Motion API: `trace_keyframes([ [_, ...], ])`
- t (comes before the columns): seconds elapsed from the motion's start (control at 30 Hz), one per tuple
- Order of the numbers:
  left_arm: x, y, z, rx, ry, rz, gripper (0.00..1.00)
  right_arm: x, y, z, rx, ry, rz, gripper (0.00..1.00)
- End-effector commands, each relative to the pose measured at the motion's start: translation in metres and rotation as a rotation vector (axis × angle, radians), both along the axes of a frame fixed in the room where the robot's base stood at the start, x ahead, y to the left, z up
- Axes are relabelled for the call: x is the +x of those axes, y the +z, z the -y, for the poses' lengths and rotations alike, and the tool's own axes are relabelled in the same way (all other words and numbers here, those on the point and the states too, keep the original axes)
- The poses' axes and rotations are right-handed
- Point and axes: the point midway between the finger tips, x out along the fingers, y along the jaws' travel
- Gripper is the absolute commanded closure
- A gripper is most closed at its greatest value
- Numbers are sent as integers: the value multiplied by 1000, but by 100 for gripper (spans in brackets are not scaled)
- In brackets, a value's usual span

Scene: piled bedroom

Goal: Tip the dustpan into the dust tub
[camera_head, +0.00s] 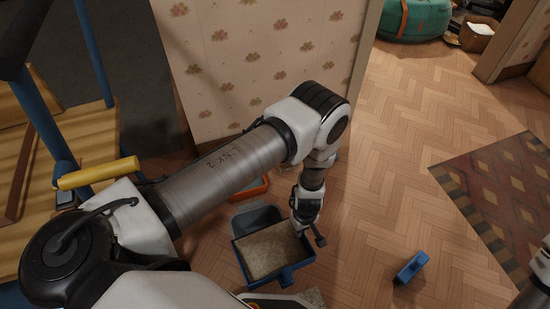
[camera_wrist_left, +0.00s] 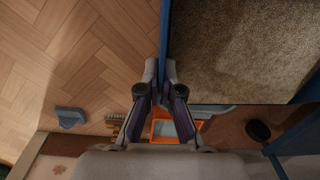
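A blue-rimmed open container (camera_head: 246,276) stands on the floor, filled with grey-brown granular dust (camera_head: 268,250). A grey part (camera_head: 257,217) shows at its back. I cannot tell whether it is the dustpan or the dust tub. My left gripper (camera_head: 311,234) points down at its right edge. In the left wrist view my left gripper (camera_wrist_left: 161,68) has its fingertips close together on either side of a thin blue wall (camera_wrist_left: 166,30), dust to the right. Whether they press on it is unclear. My right gripper is out of view.
An orange-rimmed tray (camera_wrist_left: 178,128) sits near the wall, partly behind my arm in the head view (camera_head: 250,190). A small blue object (camera_head: 411,267) lies on the floor at right. A patterned rug (camera_head: 505,190) lies beyond. A wooden blue-posted frame (camera_head: 95,145) stands left.

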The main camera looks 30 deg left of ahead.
Motion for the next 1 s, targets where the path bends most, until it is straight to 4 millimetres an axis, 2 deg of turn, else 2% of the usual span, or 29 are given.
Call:
trace_keyframes([
  [0.8,0,0,0,0,0,0,100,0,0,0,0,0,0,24],
  [1.0,0,-14,0,0,0,0,100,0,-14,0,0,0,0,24],
])
